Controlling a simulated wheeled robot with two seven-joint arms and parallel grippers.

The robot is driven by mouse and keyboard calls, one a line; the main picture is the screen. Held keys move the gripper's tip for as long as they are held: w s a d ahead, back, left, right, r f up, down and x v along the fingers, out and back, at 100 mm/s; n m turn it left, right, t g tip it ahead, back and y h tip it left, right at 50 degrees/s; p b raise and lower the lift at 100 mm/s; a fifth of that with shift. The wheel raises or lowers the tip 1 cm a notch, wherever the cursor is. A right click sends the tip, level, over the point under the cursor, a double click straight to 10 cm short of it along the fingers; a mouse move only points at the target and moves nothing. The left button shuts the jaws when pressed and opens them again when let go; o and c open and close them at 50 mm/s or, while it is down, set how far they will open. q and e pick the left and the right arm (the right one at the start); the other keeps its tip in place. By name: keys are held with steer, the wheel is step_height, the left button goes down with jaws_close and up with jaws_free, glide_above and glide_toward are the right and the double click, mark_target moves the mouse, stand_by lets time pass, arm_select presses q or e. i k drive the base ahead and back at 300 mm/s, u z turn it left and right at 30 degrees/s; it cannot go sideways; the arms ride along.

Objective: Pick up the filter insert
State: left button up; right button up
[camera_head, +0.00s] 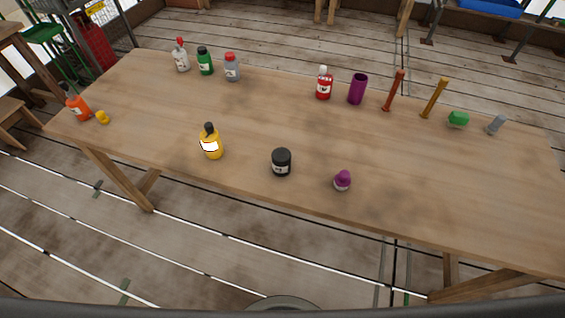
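No object in the head view is plainly marked as the filter insert, and I cannot tell which it is. Small unbottled items on the wooden table (440,190) include a purple open cylinder (357,89) at the back, a small purple knob-shaped piece (342,181) near the front edge, a green block-like piece (458,119) and a small grey piece (496,124) at the right. A small yellow piece (102,117) lies at the left. All rest on the tabletop. Neither of my grippers shows in this view.
A yellow bottle (211,146) and black jar (281,162) stand near the front edge. An orange bottle (78,107), green bottle (205,62), red bottle (324,85) and two upright sticks (393,91) (433,99) stand farther out. The table's centre and right front are clear.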

mark_target(341, 181)
steer(key=u, duration=2.35)
steer(key=i, duration=1.85)
steer(key=z, duration=3.5)
